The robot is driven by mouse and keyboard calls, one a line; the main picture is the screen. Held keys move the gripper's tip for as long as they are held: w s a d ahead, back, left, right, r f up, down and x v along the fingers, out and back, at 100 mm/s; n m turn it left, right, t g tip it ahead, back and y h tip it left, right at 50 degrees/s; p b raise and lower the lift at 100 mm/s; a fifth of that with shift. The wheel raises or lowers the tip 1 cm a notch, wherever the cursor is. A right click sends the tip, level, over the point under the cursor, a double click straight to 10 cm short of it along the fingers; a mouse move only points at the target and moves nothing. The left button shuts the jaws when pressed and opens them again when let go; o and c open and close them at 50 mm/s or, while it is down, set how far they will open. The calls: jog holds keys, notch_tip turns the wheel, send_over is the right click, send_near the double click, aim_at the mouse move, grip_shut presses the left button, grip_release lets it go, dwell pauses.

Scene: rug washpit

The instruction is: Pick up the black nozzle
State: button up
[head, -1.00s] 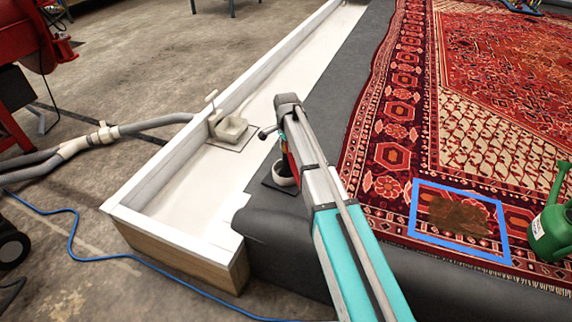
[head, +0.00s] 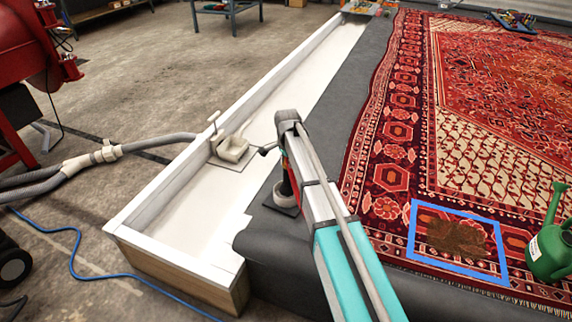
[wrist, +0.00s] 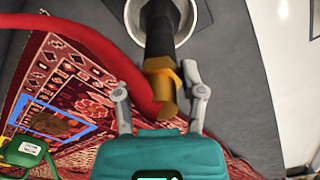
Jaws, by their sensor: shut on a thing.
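The black nozzle (wrist: 160,32) is seen from above in the wrist view. Its dark barrel points down into a pale round holder (wrist: 187,24), with a brass-yellow fitting (wrist: 162,84) at its near end. A red hose (wrist: 92,42) curves in from the left to that fitting. My gripper (wrist: 158,92) is shut on the nozzle around the fitting. In the head view the nozzle (head: 286,184) stands in its holder (head: 285,198) on a dark pad, partly hidden by my arm. I cannot tell whether it is clear of the holder's bottom.
A white trough (head: 190,205) with a pale drain fitting (head: 236,148) runs along the left. A patterned rug (head: 475,110) lies on the right, with a blue taped square (head: 455,262) around a brown stain. A green watering can (head: 550,248) stands at the right edge.

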jog(key=s+d+r+p, duration=0.2)
jog(key=s+r+p, duration=0.2)
jog(key=s+r, duration=0.1)
jog(key=s+d+r+p, duration=0.3)
jog(key=s+r+p, duration=0.1)
jog(key=s, duration=0.3)
jog(key=shift+s+d+r+p, duration=0.35)
jog(key=shift+p, duration=0.05)
jog(key=shift+r, duration=0.1)
